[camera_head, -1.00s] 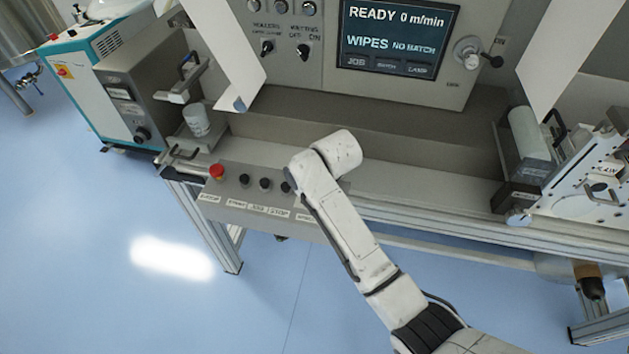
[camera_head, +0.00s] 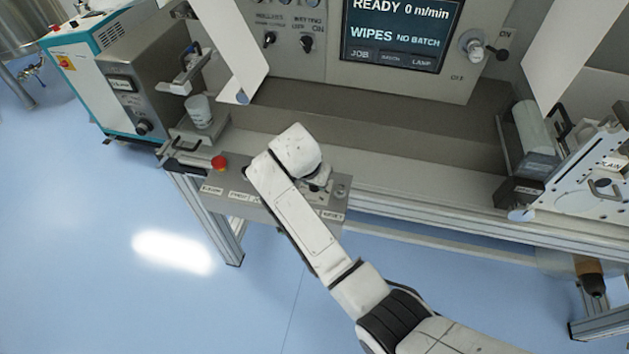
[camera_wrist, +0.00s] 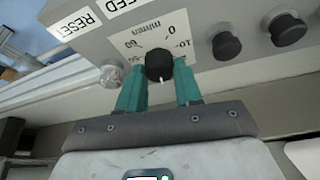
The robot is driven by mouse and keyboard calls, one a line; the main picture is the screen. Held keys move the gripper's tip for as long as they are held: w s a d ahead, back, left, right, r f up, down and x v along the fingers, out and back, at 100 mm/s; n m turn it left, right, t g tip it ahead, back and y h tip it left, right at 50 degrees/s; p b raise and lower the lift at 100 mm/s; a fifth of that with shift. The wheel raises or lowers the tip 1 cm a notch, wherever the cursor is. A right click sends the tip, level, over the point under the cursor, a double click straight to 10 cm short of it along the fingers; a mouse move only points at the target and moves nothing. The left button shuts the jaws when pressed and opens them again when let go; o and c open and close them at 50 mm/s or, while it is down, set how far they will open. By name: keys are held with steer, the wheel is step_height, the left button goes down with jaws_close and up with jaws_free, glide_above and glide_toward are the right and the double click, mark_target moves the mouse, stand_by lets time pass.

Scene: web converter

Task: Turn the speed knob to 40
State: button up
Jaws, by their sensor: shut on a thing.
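The speed knob (camera_wrist: 158,64) is black with a short white mark, on a white dial plate (camera_wrist: 153,42) in the wrist view. The plate shows 0, 10, 50, 60 and "m/min"; the other numbers are hidden by the knob and fingers. The white mark points down in the picture, toward my gripper. My gripper (camera_wrist: 160,72) has its two teal fingers on either side of the knob, shut on it. In the head view my arm covers much of the button panel (camera_head: 212,178), and the knob cannot be made out clearly.
The display (camera_head: 400,35) reads "READY 0 m/min" and "WIPES NO BATCH". A red button (camera_head: 219,162) is on the panel's left. More black knobs or buttons (camera_wrist: 226,46) sit beside the dial.

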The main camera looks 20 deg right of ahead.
steer(key=m+b, duration=0.1)
steer(key=m, duration=0.1)
steer(key=m+g+b, duration=0.1)
steer(key=m, duration=0.1)
steer(key=shift+w+a+f+h, duration=0.1)
steer(key=shift+w+f+h, duration=0.05)
steer(key=shift+h, duration=0.25)
steer(key=shift+m+g+b, duration=0.6)
steer(key=shift+m+b, duration=0.35)
steer(key=shift+m, duration=0.45)
steer(key=o, duration=1)
steer(key=shift+h, duration=0.3)
steer(key=v, duration=1.1)
steer(key=shift+b, duration=0.4)
